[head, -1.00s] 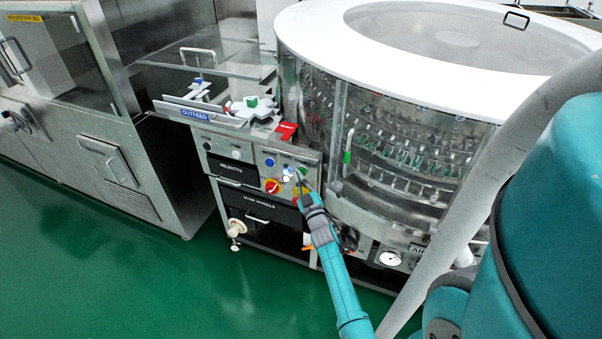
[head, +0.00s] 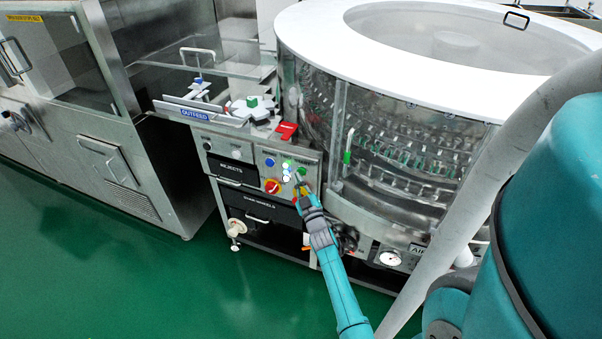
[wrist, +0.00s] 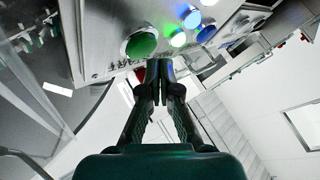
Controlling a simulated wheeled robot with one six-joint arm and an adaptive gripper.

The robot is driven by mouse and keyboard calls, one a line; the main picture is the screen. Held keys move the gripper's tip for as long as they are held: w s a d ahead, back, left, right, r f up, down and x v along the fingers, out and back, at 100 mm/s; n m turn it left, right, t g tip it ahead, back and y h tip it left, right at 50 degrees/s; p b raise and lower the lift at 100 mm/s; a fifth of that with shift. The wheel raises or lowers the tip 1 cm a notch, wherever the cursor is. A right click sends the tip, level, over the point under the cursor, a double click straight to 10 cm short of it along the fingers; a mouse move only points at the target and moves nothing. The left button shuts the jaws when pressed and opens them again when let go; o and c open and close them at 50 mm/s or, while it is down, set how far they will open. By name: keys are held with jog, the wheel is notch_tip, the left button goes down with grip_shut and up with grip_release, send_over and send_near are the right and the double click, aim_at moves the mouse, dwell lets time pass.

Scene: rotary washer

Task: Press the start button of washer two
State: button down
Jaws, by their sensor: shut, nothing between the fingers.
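The washer's control panel (head: 314,155) is left of the round glass drum in the head view. It carries a green button (head: 302,171), which also shows large in the wrist view (wrist: 141,43), a blue button (head: 269,163), small lit lamps (head: 286,171) and a red-and-yellow rotary switch (head: 272,186). My gripper (head: 299,182) is shut and empty in front of the panel, just below the green button. In the wrist view its fingertips (wrist: 161,66) are together beside the green button, with no clear contact. I cannot read a washer number.
The glass drum (head: 390,150) with its white top rim stands right of the panel. A steel cabinet (head: 100,150) stands at left. Green floor is open in front.

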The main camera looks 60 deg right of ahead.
jog(key=shift+a, duration=0.1)
jog(key=shift+s+a, duration=0.2)
jog(key=shift+a, duration=2.3)
jog(key=s+a+f+y, duration=0.15)
jog(key=s+a, duration=0.25)
jog(key=a, duration=0.6)
jog(key=s+a+f+n+t+y, duration=0.1)
jog(key=s+a+y, duration=0.2)
jog(key=a, duration=0.6)
jog(key=s+a+f+y, duration=0.2)
jog(key=s+a+y, duration=0.15)
jog(key=a, duration=0.65)
jog(key=s+a+r+n+g+y, duration=0.1)
jog(key=s+a+r+y, duration=0.2)
jog(key=s+a+r, duration=0.3)
jog(key=s+a+r+n+g+y, duration=0.1)
jog(key=s+a+r+y, duration=0.2)
jog(key=s, duration=1)
jog(key=shift+s+a+r, duration=0.15)
jog(key=shift+a+r, duration=1.2)
jog(key=shift+a, duration=1)
